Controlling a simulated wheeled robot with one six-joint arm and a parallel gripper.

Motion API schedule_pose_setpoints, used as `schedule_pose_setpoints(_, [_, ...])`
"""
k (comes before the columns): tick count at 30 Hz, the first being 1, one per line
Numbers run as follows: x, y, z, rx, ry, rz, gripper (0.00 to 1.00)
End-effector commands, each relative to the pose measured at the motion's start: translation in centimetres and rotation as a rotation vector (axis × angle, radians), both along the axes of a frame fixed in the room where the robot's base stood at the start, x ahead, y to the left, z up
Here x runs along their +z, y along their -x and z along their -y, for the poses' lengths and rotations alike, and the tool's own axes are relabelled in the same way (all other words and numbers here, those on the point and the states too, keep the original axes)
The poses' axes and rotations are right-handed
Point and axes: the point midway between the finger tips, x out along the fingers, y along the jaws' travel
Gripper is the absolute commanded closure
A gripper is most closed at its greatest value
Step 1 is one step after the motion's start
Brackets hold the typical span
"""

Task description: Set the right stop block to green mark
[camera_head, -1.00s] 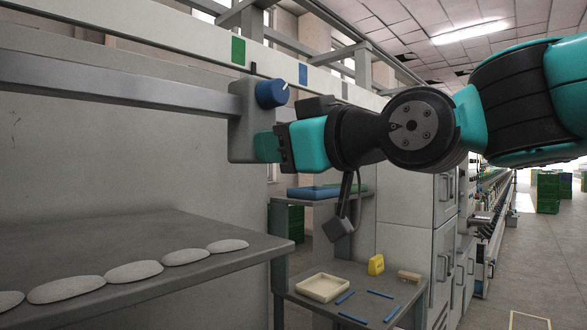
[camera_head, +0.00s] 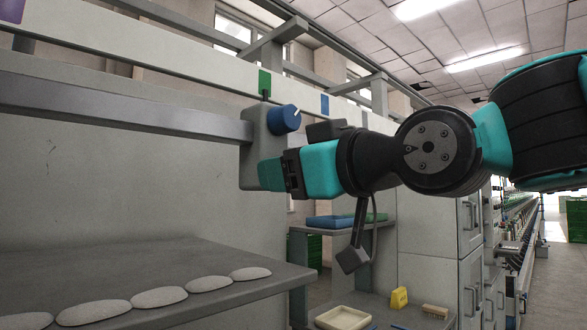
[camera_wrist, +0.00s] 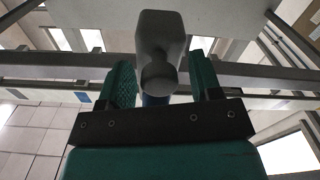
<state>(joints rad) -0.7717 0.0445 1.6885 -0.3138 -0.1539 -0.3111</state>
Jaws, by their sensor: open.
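The right stop block (camera_head: 250,160) is a grey block at the right end of the grey rail (camera_head: 120,112), with a blue knob (camera_head: 283,120) on its upper face. The green mark (camera_head: 265,82) is on the beam just above the block, and the block's thin pointer stands close in front of it. My gripper (camera_head: 268,172) is at the block's right side. In the wrist view the grey block (camera_wrist: 160,45) stands between the two teal fingers, with gaps beside it. The gripper is open; the far finger is hidden in the head view.
A blue mark (camera_head: 324,104) is further right on the beam, and a purple mark (camera_head: 12,10) is far left. Below is a grey shelf (camera_head: 150,255) with several pale flat pieces. A side table holds a cream tray (camera_head: 343,318) and a yellow item (camera_head: 399,298).

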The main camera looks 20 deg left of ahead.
Motion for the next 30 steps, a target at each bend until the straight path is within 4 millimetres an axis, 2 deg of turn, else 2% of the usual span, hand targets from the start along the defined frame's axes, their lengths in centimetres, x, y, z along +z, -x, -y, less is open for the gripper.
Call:
schedule_pose_setpoints(6, [0.0,0.0,0.0,0.000,-0.001,0.000,0.42])
schedule_pose_setpoints(10, [-0.1,0.4,0.9,-0.001,-0.001,0.001,0.42])
schedule_pose_setpoints(14, [-0.3,1.6,3.0,-0.002,-0.003,0.003,0.42])
schedule_pose_setpoints(24, [-0.3,5.7,10.9,-0.006,-0.002,0.004,0.42])
schedule_pose_setpoints(25, [-0.8,5.6,10.7,-0.003,-0.004,0.003,0.42])
schedule_pose_setpoints(30, [-0.8,6.0,11.7,0.001,-0.007,0.002,0.42])
